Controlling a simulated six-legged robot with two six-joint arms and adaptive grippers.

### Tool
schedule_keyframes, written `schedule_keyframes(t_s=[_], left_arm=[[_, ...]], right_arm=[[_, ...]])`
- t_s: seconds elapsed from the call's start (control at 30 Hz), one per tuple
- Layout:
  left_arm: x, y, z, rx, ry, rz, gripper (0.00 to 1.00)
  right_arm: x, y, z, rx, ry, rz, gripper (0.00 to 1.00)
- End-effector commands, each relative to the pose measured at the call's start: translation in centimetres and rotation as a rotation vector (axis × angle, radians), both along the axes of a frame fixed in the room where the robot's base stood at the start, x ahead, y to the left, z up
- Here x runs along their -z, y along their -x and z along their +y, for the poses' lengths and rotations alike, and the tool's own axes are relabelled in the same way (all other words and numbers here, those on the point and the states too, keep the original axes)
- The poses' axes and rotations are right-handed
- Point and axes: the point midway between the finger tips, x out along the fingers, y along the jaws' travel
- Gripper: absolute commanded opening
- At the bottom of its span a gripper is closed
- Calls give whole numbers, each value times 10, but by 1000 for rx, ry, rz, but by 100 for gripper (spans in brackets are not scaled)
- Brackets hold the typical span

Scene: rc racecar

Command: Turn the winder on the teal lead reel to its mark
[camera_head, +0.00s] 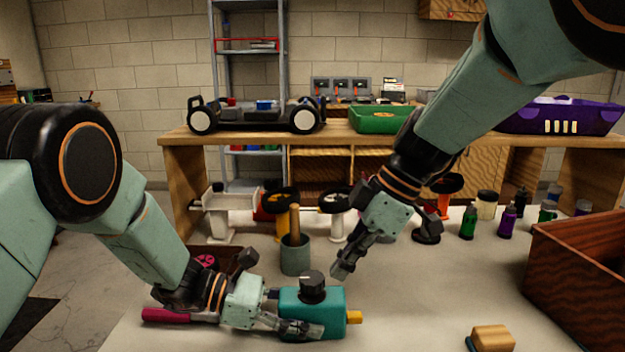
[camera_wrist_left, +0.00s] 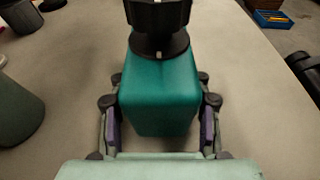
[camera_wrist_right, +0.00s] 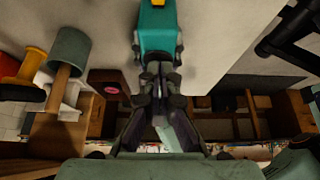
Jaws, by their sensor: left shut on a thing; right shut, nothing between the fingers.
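The teal lead reel (camera_head: 325,300) is a box-shaped body on the table with a black winder knob (camera_head: 313,285) on top and a yellow end piece (camera_head: 354,317) on its right. In the left wrist view the reel (camera_wrist_left: 158,92) sits between the fingers, and the winder (camera_wrist_left: 158,22) with a small white mark on its base stands above it. My left gripper (camera_head: 305,328) is shut on the reel body. My right gripper (camera_head: 338,275) is shut and empty, just right of and slightly above the winder. In the right wrist view its closed fingertips (camera_wrist_right: 160,72) overlap the near end of the reel.
A grey-green cup (camera_head: 295,258) with a wooden handle stands behind the reel. A magenta-handled tool (camera_head: 166,315) lies left. A wooden block (camera_head: 492,337) lies front right, and a wooden crate (camera_head: 580,270) stands at the right edge. Several bottles stand behind.

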Motion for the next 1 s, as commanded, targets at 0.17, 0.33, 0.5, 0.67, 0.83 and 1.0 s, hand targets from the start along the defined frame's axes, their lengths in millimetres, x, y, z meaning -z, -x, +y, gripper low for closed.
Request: schedule_keyframes(t_s=[0.17, 0.33, 0.5, 0.67, 0.83, 1.0], left_arm=[[0, 0, 0, 0, -1, 0, 21], [0, 0, 0, 0, -1, 0, 21], [0, 0, 0, 0, 0, 0, 21], [0, 0, 0, 0, 0, 0, 21], [0, 0, 0, 0, 0, 0, 21], [0, 0, 0, 0, 0, 0, 62]], right_arm=[[-20, 0, 0, 0, -1, -2, 0], [-37, 0, 0, -1, -1, -3, 0], [-46, 0, 0, 0, -1, 0, 0], [-47, 0, 0, 0, 0, 0, 0], [-47, 0, 0, 0, 0, 0, 0], [-47, 0, 0, 0, 0, 0, 0]])
